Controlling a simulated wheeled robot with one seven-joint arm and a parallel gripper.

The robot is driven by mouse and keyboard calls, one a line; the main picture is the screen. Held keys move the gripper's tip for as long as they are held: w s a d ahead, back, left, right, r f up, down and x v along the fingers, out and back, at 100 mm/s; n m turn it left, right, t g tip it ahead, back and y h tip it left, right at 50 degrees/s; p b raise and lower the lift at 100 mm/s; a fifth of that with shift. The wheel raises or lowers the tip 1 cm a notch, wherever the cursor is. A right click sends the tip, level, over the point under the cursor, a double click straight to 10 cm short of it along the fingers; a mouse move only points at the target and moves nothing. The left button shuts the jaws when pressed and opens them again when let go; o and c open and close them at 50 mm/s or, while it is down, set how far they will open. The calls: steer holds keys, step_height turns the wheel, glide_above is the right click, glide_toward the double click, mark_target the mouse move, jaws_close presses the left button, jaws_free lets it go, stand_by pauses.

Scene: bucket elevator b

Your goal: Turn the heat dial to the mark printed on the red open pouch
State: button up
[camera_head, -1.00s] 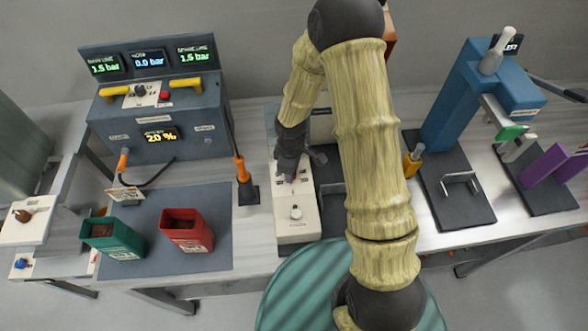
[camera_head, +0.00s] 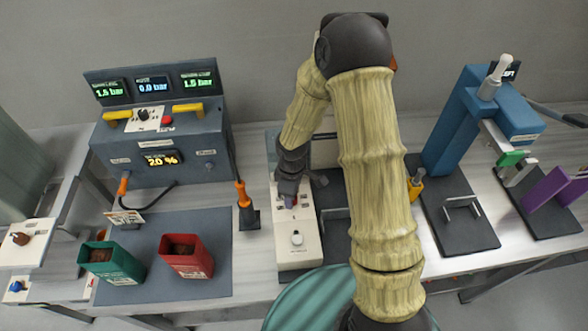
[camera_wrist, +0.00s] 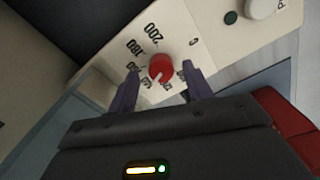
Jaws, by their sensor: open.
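The heat dial (camera_wrist: 161,68) is a small red knob with a white pointer line, on a cream panel (camera_wrist: 225,28) printed with numbers such as 180 and 200. The pointer faces the lower left in the wrist view. My gripper (camera_wrist: 160,78) is open, one finger on each side of the dial, with gaps showing. In the head view my gripper (camera_head: 290,200) is low over the cream unit (camera_head: 298,258) and mostly hides the dial. The red open pouch (camera_head: 187,268) stands upright on a grey mat, with dark contents. Its label is too small to read.
A green open pouch (camera_head: 112,268) stands left of the red one. A grey machine with pressure displays (camera_head: 160,150) is behind them. An orange-handled lever (camera_head: 242,195) stands left of the cream unit. A blue press (camera_head: 465,130) is at the right.

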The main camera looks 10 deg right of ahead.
step_height(320, 180, up, 16)
stand_by(0.4)
stand_by(0.4)
steer(key=s+d+r+m+t, duration=0.1)
steer(key=s+d+m+t, duration=0.1)
steer(key=s+d+m, duration=0.8)
steer(key=s+m, duration=0.1)
steer(key=m, duration=0.2)
steer(key=shift+r+m+t, duration=0.3)
steer(key=shift+r, duration=0.05)
steer(key=shift+w, duration=0.1)
steer(key=shift+c, duration=0.4)
